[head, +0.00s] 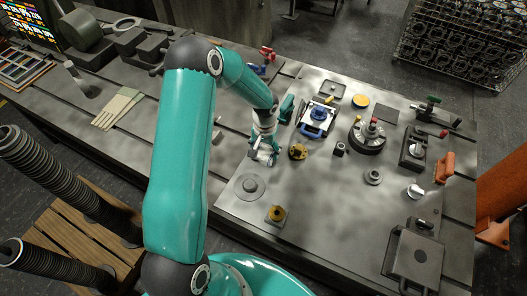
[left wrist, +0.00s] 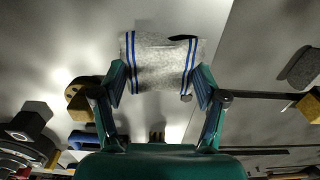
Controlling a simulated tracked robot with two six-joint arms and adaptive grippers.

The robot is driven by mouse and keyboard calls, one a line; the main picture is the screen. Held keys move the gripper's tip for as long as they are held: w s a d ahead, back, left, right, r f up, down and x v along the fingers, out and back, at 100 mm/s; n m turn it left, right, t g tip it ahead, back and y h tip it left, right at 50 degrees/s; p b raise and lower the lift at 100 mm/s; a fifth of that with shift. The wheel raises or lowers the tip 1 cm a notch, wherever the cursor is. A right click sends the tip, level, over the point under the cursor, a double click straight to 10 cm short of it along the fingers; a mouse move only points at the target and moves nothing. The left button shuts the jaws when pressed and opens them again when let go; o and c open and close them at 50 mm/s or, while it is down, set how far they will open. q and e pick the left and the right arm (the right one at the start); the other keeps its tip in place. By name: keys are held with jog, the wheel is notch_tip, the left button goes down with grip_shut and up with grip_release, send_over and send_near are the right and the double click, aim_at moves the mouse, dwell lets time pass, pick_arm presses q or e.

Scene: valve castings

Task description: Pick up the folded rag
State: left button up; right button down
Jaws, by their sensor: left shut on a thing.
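The folded rag (left wrist: 158,60) is grey with blue stripes near both its ends. In the left wrist view it sits between the two teal fingers of my left gripper (left wrist: 160,80), which are shut on its sides. The rag is too small there to tell clearly from the gripper. My right gripper is in neither view.
A dark box-like block (head: 414,258) stands front right. The plate's front middle is largely clear.

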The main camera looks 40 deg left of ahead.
aim_at(265, 152)
pick_arm(q)
jog(key=shift+r, duration=0.1)
notch_tip(265, 152, up, 20)
jog(key=b, duration=0.2)
dwell(0.3)
